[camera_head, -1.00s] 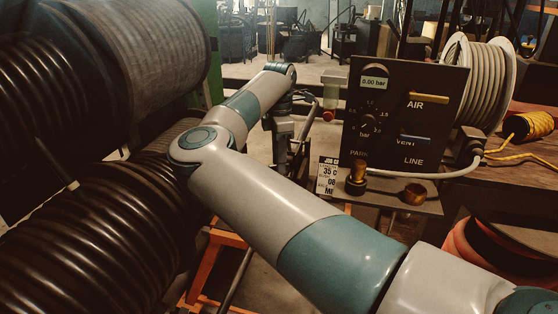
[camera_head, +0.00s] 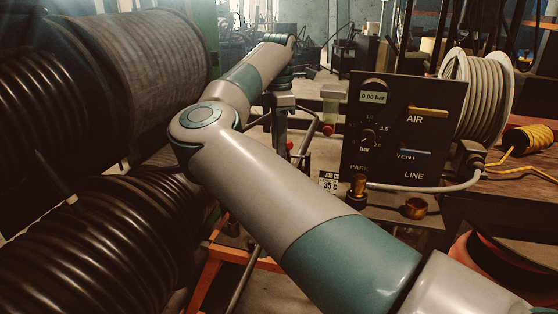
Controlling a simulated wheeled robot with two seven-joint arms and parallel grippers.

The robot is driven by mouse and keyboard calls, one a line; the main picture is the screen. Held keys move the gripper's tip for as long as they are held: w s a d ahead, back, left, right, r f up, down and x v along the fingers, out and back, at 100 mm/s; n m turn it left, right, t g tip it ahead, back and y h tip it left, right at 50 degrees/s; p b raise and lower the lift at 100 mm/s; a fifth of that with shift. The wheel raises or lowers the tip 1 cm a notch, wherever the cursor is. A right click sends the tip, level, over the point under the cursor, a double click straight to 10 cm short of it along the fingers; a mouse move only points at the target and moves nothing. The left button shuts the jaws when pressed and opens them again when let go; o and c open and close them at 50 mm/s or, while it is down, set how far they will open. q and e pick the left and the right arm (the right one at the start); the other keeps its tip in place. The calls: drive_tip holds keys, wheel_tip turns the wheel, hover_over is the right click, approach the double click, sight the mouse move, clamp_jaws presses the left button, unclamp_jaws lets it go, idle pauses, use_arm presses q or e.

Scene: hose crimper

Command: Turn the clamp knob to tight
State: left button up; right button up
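The black control panel (camera_head: 395,165) stands at the right, with a display reading 0.00 bar. A round knob (camera_head: 367,137) on it carries a scale marked bar. I see no knob labelled as a clamp; my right arm hides part of the middle. My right arm crosses from the lower right to the upper middle. Its gripper (camera_head: 280,150) hangs down left of the panel, apart from it. The fingers are small and dark, so I cannot tell if they are open or hold anything. My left gripper is out of view.
Large black ribbed hose coils (camera_head: 90,240) fill the left side. Two brass fittings (camera_head: 358,186) (camera_head: 415,208) sit on the bench below the panel. A white hose reel (camera_head: 485,90) and a yellow coiled cord (camera_head: 528,138) stand right of it. An orange frame (camera_head: 215,262) is below my arm.

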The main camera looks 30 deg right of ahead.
wheel_tip(320, 180, up, 7)
idle(0.3)
idle(0.5)
drive_tip(key=shift+r, duration=0.1)
